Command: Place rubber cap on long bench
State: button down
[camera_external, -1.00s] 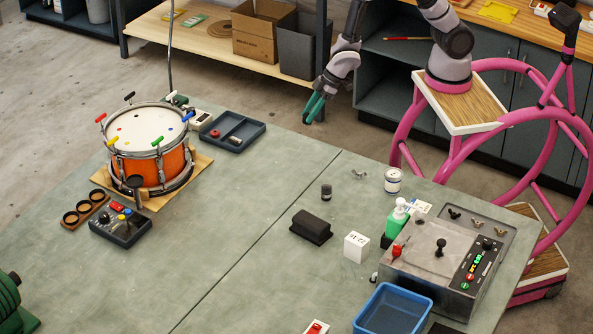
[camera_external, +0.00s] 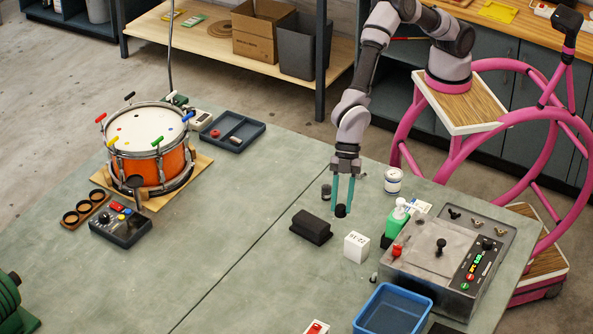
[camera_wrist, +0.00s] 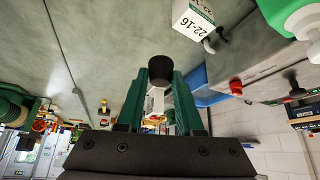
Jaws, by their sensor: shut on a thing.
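My gripper (camera_external: 342,203) points down over the large grey-green bench (camera_external: 250,235), with its teal fingers shut on a small black rubber cap (camera_external: 341,211). In the wrist view the cap (camera_wrist: 160,68) sits between the two green fingertips (camera_wrist: 160,80). The cap is low over the bench, between a dark cylinder and a white block. I cannot tell whether it touches the surface.
The dark cylinder (camera_external: 326,191) stands just left of my fingers. A black block (camera_external: 312,227), the white block (camera_external: 356,247), a can (camera_external: 393,181) and a green bottle (camera_external: 396,222) are near. Bare bench lies left, towards the drum (camera_external: 150,145).

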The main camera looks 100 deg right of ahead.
jog(key=s+a+r+n+g, duration=0.1)
jog(key=s+a, duration=0.2)
jog(key=a, duration=0.2)
jog(key=s+a+r+n, duration=0.2)
jog(key=s+a, duration=0.1)
jog(key=a, duration=0.3)
notch_tip(320, 180, down, 18)
jog(key=shift+w+r, duration=0.15)
jog(key=c, duration=0.5)
grip_release()
jog(key=shift+c, duration=0.2)
jog(key=shift+d+r, duration=0.15)
jog(key=shift+r, duration=0.15)
jog(key=v, duration=1.1)
jog(key=shift+w+d, duration=0.1)
jog(key=shift+d, duration=0.2)
